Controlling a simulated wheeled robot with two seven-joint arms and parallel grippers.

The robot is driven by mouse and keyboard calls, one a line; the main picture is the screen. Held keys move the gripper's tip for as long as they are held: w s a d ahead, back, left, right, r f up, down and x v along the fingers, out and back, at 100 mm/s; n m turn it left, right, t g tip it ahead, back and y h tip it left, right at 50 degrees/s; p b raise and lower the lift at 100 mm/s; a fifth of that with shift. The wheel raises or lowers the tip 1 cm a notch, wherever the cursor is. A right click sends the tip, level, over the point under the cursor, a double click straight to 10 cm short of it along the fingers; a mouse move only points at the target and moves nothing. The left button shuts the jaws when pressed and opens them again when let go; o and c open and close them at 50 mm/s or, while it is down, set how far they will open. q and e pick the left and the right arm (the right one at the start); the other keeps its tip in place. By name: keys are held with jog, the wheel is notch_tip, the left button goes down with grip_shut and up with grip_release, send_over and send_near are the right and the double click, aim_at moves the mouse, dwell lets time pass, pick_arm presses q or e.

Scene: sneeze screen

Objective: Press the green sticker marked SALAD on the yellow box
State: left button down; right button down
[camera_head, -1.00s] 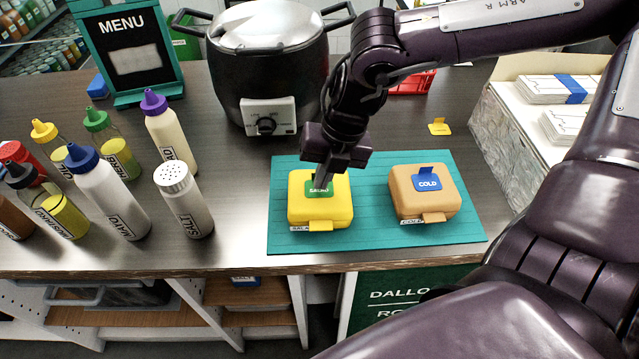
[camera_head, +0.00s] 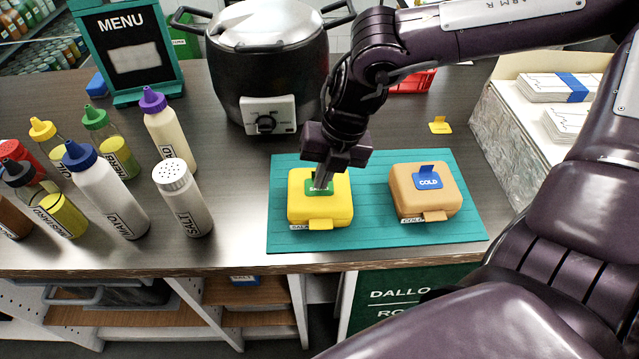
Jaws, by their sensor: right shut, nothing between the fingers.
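The yellow box (camera_head: 320,209) sits closed on the left part of a teal mat (camera_head: 375,241). A green sticker (camera_head: 319,188) with white lettering lies on its lid, its upper part covered by my gripper. My right gripper (camera_head: 323,182) points down over the sticker with its fingers shut and empty. Its tips look to be at or just above the sticker; I cannot tell if they touch. A tan box (camera_head: 426,201) with a blue COLD sticker (camera_head: 428,181) sits to the right on the mat. My left gripper is not in view.
Several sauce bottles and a salt shaker (camera_head: 182,199) stand at the left. A black cooker (camera_head: 267,75) stands behind the mat. A yellow tag (camera_head: 439,126) lies behind the tan box. A box of papers (camera_head: 530,115) stands at the right.

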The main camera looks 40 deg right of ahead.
jog(key=shift+f+b, duration=0.45)
jog(key=shift+b, duration=0.1)
dwell(0.9)
jog(key=shift+r, duration=0.1)
dwell(0.4)
jog(key=shift+w+a+p+v, duration=0.1)
jog(key=shift+a+p+v, duration=0.05)
jog(key=shift+p+v, duration=0.55)
jog(key=shift+w+a+p+v, duration=0.15)
jog(key=shift+p+v, duration=0.25)
jog(key=shift+v, duration=0.5)
jog(key=shift+w+a+p+v, duration=0.1)
jog(key=shift+a+p+v, duration=0.1)
jog(key=shift+p+v, duration=0.5)
jog(key=shift+r, duration=0.2)
jog(key=shift+s+f, duration=0.1)
jog(key=shift+s, duration=0.05)
